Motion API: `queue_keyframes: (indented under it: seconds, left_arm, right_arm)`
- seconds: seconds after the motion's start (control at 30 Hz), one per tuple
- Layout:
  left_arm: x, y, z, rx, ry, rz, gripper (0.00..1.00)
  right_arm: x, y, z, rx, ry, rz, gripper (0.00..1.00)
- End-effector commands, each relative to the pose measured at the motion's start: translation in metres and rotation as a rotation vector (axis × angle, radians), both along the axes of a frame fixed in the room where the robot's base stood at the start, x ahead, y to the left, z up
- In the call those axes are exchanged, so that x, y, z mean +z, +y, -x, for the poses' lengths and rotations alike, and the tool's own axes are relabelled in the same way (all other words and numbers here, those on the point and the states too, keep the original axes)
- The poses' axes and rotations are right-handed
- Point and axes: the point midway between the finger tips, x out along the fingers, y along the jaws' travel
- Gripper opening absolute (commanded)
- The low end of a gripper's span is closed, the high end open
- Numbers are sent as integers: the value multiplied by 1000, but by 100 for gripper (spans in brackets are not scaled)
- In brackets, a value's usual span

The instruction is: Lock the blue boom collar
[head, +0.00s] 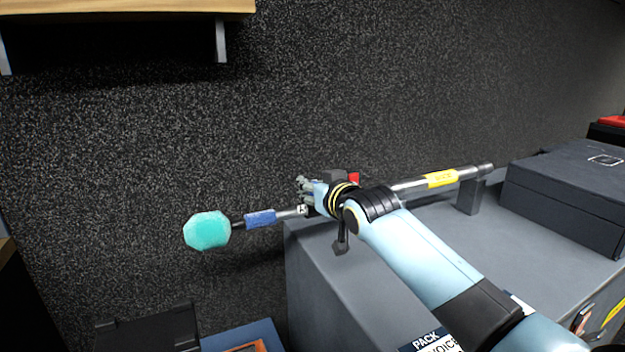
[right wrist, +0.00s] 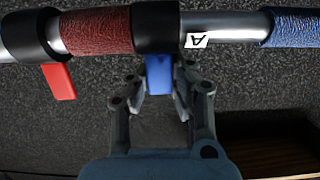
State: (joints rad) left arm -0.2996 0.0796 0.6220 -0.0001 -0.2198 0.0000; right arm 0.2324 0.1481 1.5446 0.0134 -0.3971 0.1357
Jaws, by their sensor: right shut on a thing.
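The boom pole (head: 412,187) runs across the middle of the head view, with a teal windscreen (head: 207,231) on its left end. In the right wrist view, a black collar (right wrist: 155,27) carries a blue lever (right wrist: 159,74) pointing down toward my gripper. My right gripper (right wrist: 160,88) is shut on the blue lever, one finger on each side. It also shows at the pole in the head view (head: 308,192), where it hides the blue lever. My left gripper is not in view.
A second black collar with a red lever (right wrist: 59,81) sits to the left, beyond a red grip (right wrist: 95,30). A blue grip (right wrist: 292,27) lies to the right. A support (head: 472,196) holds the pole near a dark case (head: 565,195). A wooden shelf (head: 120,6) hangs upper left.

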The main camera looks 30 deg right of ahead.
Motion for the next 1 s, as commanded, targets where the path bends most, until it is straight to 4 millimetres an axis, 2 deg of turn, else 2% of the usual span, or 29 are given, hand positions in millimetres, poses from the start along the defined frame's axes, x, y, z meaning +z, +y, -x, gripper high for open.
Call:
queue_keyframes:
  seconds: [0.17, 0.2, 0.4, 0.73, 0.87, 1.0]
  left_arm:
    - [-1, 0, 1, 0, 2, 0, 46]
    - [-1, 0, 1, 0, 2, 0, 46]
    - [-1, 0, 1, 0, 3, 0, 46]
    - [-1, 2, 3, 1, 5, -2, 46]
    - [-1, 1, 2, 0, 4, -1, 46]
    - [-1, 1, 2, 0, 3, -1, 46]
  right_arm:
    - [1, 0, 0, 0, -3, 3, 0]
    - [1, 0, 0, 0, -3, 3, 22]
    - [0, 0, 0, -1, -2, 2, 46]
    - [1, 0, 6, 0, -2, 2, 46]
    - [4, 1, 25, 1, -1, 3, 46]
    - [11, 3, 57, 1, -1, 3, 46]
